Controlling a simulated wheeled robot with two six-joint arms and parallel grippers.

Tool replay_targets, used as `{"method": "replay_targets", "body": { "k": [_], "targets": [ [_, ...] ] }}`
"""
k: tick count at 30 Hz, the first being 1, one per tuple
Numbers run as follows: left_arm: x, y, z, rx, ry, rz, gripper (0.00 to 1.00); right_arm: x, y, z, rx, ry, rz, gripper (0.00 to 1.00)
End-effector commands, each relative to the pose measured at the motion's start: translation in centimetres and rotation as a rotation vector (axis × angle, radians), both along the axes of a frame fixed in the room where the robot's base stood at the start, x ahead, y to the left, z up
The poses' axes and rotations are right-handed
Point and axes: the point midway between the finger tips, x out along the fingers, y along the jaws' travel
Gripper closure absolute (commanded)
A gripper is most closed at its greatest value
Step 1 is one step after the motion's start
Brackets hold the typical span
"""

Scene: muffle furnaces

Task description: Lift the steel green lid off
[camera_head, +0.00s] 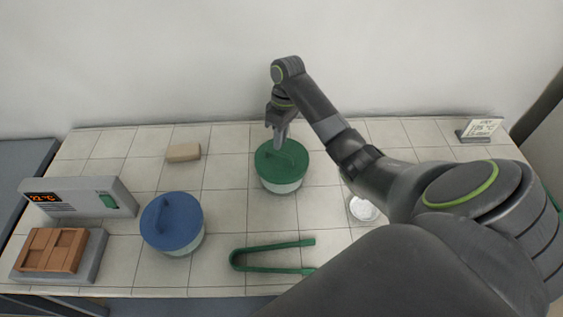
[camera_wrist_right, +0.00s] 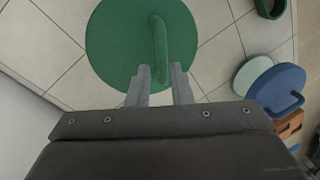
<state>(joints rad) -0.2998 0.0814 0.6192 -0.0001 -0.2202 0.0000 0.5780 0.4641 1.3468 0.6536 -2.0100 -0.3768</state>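The green lid (camera_head: 280,160) sits on a pale round pot (camera_head: 283,187) near the middle of the table. It has a raised green bar handle, which shows clearly in the wrist view (camera_wrist_right: 160,45). My right gripper (camera_head: 281,140) points down over the lid from behind. In the wrist view its two fingers (camera_wrist_right: 161,72) are apart, with the near end of the handle between them. I cannot tell whether the fingers touch the handle. My left gripper is not in view.
A blue-lidded pot (camera_head: 170,221) stands to the left. Green tongs (camera_head: 270,257) lie in front. A control box (camera_head: 85,197), a brown block on a grey base (camera_head: 90,265), a tan block (camera_head: 183,152), a white dish (camera_head: 362,208) and a small sign (camera_head: 481,128) are around. A wall is behind.

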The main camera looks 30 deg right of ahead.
Motion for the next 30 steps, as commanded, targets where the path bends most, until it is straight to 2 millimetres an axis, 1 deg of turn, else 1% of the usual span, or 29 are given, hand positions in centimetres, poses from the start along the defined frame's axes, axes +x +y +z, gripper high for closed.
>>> {"method": "replay_targets", "body": {
  "k": [1,5,9,13,16,22,23,24,27,30],
  "targets": [
    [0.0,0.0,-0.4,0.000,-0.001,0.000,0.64,0.0,0.1,-0.5,0.000,0.000,0.000,0.81],
    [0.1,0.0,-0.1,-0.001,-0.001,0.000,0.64,-0.3,0.3,-1.1,0.001,0.002,0.000,0.81],
    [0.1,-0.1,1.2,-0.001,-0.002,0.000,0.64,-1.1,0.6,-2.9,0.003,0.005,-0.001,0.81],
    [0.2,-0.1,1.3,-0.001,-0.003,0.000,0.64,-1.2,0.8,-4.7,0.002,0.002,-0.001,0.81],
    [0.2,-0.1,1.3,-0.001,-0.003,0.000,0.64,-1.2,0.9,-5.3,0.000,0.000,0.000,0.81],
    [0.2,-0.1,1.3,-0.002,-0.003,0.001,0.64,-1.2,0.9,-5.4,-0.001,-0.001,0.001,0.81],
    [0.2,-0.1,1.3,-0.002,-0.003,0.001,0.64,-1.2,0.9,-5.4,-0.001,-0.001,0.001,0.83],
    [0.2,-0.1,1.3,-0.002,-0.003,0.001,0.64,-1.2,0.9,-5.4,-0.001,-0.001,0.001,0.89],
    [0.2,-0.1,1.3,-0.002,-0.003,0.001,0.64,-1.1,0.9,-5.4,-0.001,-0.001,0.001,1.00],
    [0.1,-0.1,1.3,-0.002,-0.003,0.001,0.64,-1.1,0.9,-5.4,-0.001,0.000,0.000,1.00]
  ]
}}
